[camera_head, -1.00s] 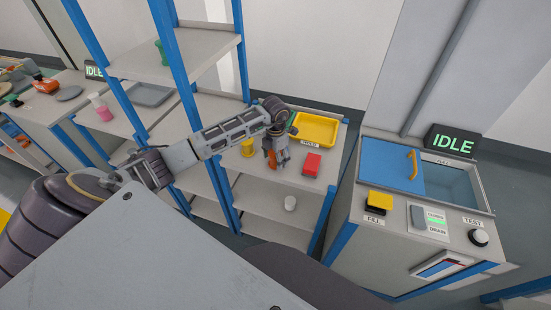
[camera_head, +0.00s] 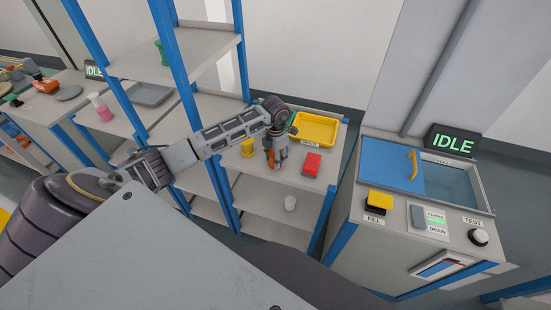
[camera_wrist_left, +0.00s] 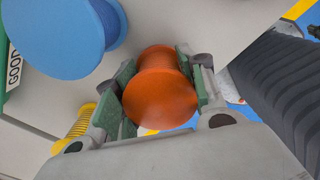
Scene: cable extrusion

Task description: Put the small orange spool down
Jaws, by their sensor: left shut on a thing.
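The small orange spool (camera_wrist_left: 160,90) sits between the green-padded fingers of my left gripper (camera_wrist_left: 155,95) in the left wrist view. The gripper is shut on it. In the head view my left gripper (camera_head: 273,160) points down over the top of the shelf unit, between a yellow spool and a red block. Only a sliver of the orange spool (camera_head: 271,157) shows there. I cannot tell whether the spool touches the surface. My right gripper is not in view.
A yellow spool (camera_head: 248,147) stands left of the gripper, a red block (camera_head: 312,164) right, a yellow tray (camera_head: 316,127) behind. A large blue spool (camera_wrist_left: 65,35) shows close by in the wrist view.

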